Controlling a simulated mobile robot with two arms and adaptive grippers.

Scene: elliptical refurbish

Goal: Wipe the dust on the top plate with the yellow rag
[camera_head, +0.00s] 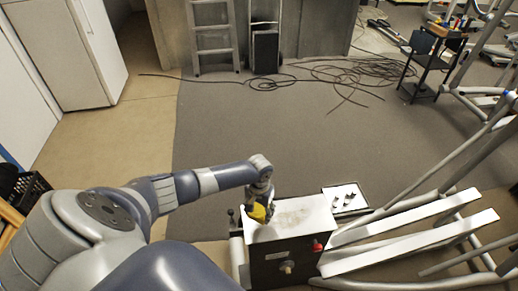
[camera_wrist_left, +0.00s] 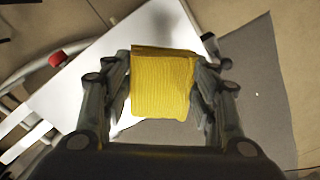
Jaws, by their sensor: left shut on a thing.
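The top plate (camera_head: 318,213) is the white upper face of a box-shaped unit with a dark front, at the lower middle of the head view. Greyish dust (camera_head: 292,216) marks its middle. In the left wrist view the plate (camera_wrist_left: 88,85) shows as a white surface behind the rag. My left gripper (camera_head: 259,206) is at the plate's left end. It is shut on the yellow rag (camera_wrist_left: 163,85), which also shows in the head view (camera_head: 256,213). I cannot tell whether the rag touches the plate. My right gripper is not in view.
A red knob (camera_head: 317,247) sticks out at the unit's front right. A small tray (camera_head: 346,198) with dark parts lies behind right. White rails (camera_head: 410,235) of the machine extend right. Open carpet lies behind, with cables (camera_head: 335,75) farther back.

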